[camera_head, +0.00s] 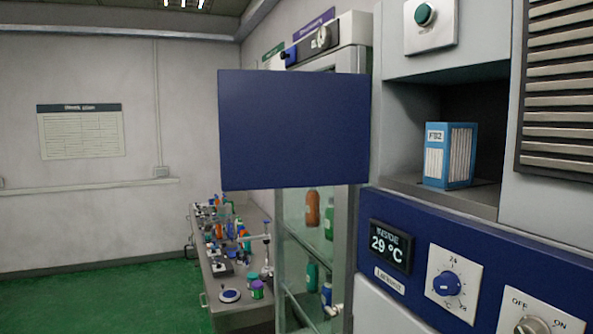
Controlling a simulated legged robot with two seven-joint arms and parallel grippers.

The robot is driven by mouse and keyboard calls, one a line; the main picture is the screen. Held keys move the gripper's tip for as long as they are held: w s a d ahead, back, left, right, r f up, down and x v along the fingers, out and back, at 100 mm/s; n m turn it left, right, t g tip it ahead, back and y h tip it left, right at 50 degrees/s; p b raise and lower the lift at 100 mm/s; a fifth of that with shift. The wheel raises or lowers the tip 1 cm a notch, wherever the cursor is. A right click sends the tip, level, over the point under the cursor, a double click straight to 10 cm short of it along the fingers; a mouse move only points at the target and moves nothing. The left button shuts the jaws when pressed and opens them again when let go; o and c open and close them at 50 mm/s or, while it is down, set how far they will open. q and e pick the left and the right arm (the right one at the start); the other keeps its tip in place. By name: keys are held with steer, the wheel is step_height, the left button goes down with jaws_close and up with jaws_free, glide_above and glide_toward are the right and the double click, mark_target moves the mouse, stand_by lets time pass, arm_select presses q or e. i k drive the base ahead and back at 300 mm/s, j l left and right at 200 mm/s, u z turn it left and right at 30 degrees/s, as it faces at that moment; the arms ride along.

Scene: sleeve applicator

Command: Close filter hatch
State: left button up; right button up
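The filter hatch (294,129) is a flat dark blue panel. It stands wide open, swung out to the left of the machine's opening. Behind the opening is a grey recess (402,135) in the machine front. A blue and white filter box (450,156), labelled with small dark text, stands upright inside the recess on its floor. Neither of my grippers is in view.
Below the recess is a blue control panel with a display (390,246) reading 29 °C, a dial (447,284) and an off/on knob (532,325). A green button (425,14) sits above. A glass cabinet (318,225) and a cluttered bench (235,265) stand behind the hatch. Green floor is clear at left.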

mark_target(279, 128)
steer(key=i+j+u, duration=0.8)
steer(key=i+j, duration=0.15)
steer(key=i+j+z, duration=0.1)
steer(key=i+z, duration=0.25)
steer(key=i+j+z, duration=0.3)
steer(key=i, duration=0.2)
steer(key=i+z, duration=0.1)
steer(key=z, duration=0.35)
steer(key=i+z, duration=0.15)
steer(key=z, duration=0.25)
steer(key=i+j+z, duration=0.1)
steer(key=z, duration=0.35)
steer(key=i+j+z, duration=0.1)
steer(key=z, duration=0.3)
steer(key=j+z, duration=0.2)
steer(key=z, duration=0.25)
steer(key=i+j+z, duration=0.1)
steer(key=z, duration=0.3)
steer(key=i+j+z, duration=0.1)
steer(key=j+z, duration=0.2)
steer(key=z, duration=0.15)
steer(key=j+z, duration=0.25)
steer(key=z, duration=0.15)
